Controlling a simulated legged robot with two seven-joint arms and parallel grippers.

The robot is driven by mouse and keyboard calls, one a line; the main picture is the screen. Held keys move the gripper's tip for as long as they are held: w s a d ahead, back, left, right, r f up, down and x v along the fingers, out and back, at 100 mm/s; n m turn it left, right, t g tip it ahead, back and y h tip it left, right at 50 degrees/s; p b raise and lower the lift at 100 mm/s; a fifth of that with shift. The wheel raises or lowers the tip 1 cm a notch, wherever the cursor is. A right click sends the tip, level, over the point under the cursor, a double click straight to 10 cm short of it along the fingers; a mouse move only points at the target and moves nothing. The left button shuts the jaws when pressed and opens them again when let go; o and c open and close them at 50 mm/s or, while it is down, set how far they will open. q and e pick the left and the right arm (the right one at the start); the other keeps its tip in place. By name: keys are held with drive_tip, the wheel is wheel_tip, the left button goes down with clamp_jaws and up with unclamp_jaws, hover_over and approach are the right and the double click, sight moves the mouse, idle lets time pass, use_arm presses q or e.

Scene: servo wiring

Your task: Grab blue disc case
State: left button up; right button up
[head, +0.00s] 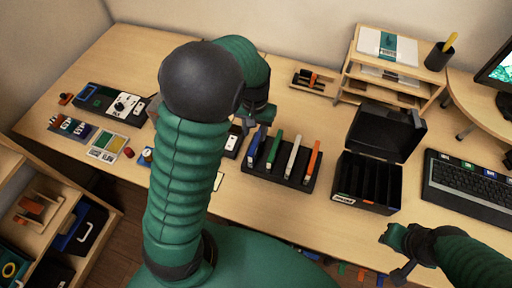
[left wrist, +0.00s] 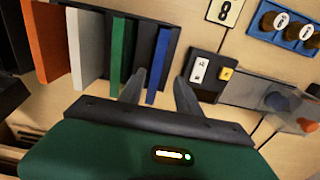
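A blue disc case (head: 255,146) stands upright at the left end of a black slotted rack (head: 300,182). It also shows in the left wrist view (left wrist: 158,62). Green (head: 273,149), white (head: 293,157) and orange (head: 313,162) cases stand to its right in the head view. My left gripper (head: 252,121) is just behind and above the blue case; in the left wrist view its open fingers (left wrist: 160,78) appear on either side of the case. I cannot tell whether they touch it. My right gripper (head: 393,253) is open and empty at the front right.
An open black box (head: 366,192) with slots stands right of the rack, beside a keyboard (head: 470,182). A wooden shelf (head: 390,75) and small holder (head: 314,81) are at the back. Small electronic modules (head: 118,102) lie at left.

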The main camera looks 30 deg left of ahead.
sight(257, 139)
use_arm(q)
drive_tip(key=f, duration=0.3)
drive_tip(key=shift+s+d+f, duration=0.2)
drive_tip(key=shift+s+d, duration=0.05)
drive_tip(key=shift+s, duration=0.05)
drive_tip(key=shift+w+d+f, duration=0.1)
drive_tip(key=shift+d+f, duration=0.05)
drive_tip(key=shift+f, duration=0.1)
drive_tip(key=shift+d, duration=0.3)
drive_tip(key=c, duration=0.4)
drive_tip(key=shift+a, duration=0.35)
clamp_jaws()
drive_tip(key=shift+d, duration=0.15)
